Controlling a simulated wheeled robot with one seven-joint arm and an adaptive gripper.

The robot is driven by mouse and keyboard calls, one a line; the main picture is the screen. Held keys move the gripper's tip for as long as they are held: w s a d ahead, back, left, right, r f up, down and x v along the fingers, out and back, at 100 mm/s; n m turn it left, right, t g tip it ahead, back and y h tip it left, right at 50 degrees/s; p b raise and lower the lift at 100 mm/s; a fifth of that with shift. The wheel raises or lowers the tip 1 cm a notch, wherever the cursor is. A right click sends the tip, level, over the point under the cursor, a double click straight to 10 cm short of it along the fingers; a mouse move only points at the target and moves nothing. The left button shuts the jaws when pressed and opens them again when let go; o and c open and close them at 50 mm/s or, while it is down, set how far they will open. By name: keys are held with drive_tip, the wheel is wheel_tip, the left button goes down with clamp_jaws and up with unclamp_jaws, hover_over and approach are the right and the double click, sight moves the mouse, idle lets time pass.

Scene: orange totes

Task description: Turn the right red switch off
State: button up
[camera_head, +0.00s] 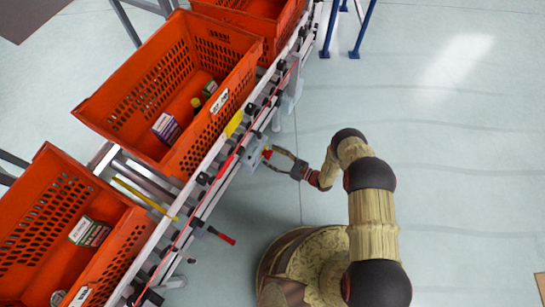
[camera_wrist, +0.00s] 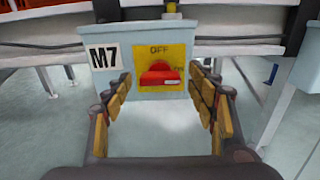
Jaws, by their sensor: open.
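The red switch (camera_wrist: 160,73) is a rotary knob on a yellow plate (camera_wrist: 177,51) of a grey box (camera_wrist: 119,60) labelled M7. "OFF" is printed above the knob, and a small label, probably "ON", sits to its right. The knob lies roughly sideways, with a white mark at its right end. My gripper (camera_wrist: 161,90) is open, its fingers to the left and right of the knob with visible gaps. In the head view, my gripper (camera_head: 270,157) reaches the grey box (camera_head: 256,147) at the conveyor's side. Contact with the knob cannot be told.
A conveyor (camera_head: 208,195) runs diagonally, carrying orange totes (camera_head: 232,97) with small packages inside. A second red handle (camera_head: 222,237) juts from the conveyor side at lower left. Another grey box (camera_wrist: 299,67) stands at right in the wrist view.

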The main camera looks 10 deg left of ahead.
drive_tip(key=c, duration=0.3)
drive_tip(key=c, duration=0.9)
